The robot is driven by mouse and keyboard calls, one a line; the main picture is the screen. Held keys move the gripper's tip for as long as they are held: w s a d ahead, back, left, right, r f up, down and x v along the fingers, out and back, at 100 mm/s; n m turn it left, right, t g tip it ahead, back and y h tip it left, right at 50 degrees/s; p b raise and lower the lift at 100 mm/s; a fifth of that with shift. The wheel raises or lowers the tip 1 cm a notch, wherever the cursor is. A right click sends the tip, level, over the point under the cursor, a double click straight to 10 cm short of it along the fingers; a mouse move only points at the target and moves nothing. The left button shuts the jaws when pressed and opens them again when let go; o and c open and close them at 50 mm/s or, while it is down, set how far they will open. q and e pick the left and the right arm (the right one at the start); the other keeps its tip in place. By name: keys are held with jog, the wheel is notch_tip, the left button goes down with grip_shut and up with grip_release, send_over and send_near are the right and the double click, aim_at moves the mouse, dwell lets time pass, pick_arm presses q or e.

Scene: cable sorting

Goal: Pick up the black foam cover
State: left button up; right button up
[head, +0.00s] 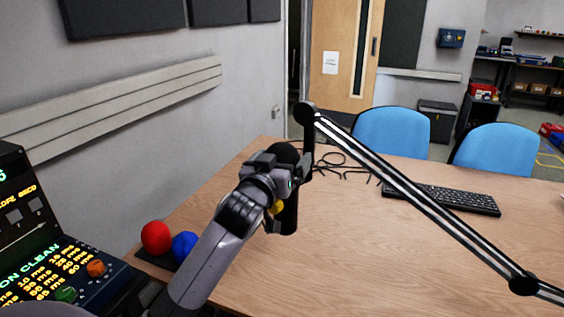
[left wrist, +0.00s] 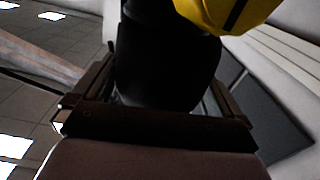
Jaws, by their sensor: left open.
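The black foam cover (head: 286,152) shows as a rounded dark top just behind my left gripper, at the end of a boom arm over the desk. My left gripper (head: 284,172) is open and overlaps the cover's lower part in the head view. In the left wrist view a thick black rounded body (left wrist: 165,70) stands between the open fingers (left wrist: 160,100). I cannot tell whether it is the foam or the microphone body, or whether the fingers touch it. A black cylinder (head: 290,218) hangs below the gripper. My right gripper is not in view.
The jointed boom arm (head: 415,195) crosses the desk (head: 350,250) to the right. A keyboard (head: 445,199) and black cables (head: 345,165) lie behind it. A red ball (head: 156,237) and a blue ball (head: 185,247) are near my left forearm. A lit control panel (head: 60,275) stands far left.

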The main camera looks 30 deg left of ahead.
pick_arm(q)
jog(key=c, duration=0.9)
jog(key=shift+r, duration=0.1)
notch_tip(320, 180, up, 29)
jog(key=p, duration=0.2)
jog(key=shift+r, duration=0.15)
dwell(1.5)
